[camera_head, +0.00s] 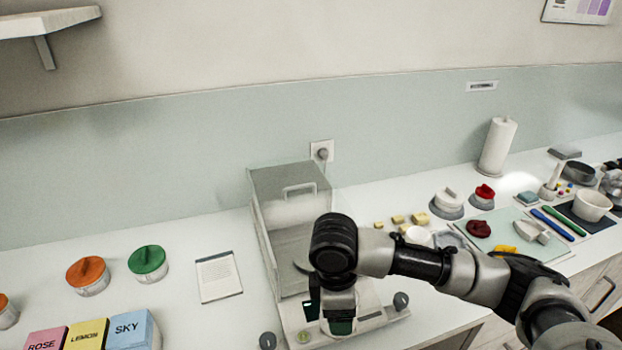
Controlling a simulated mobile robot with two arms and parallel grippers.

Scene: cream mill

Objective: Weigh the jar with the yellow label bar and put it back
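The weighing scale (375,317) stands at the lower middle, with a clear-walled draft box (262,218) over its rear part. My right arm comes in from the right, and its gripper (336,312) points down at the front of the scale. The wrist hides much of the box's inside and the pan. I cannot tell whether the fingers are open or hold something. Jars with orange (88,276) and green (148,265) lids stand at the left, and another is cut off at the left edge. No yellow label bar is readable on any jar. My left gripper is out of view.
Boxes marked ROSE, LEMON and SKY (130,331) sit at the lower left. A printed card (219,276) lies left of the scale. Small yellow blocks (419,218), white jars, a red-lidded jar (482,197), a mat with tools and a paper roll (497,147) occupy the right counter.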

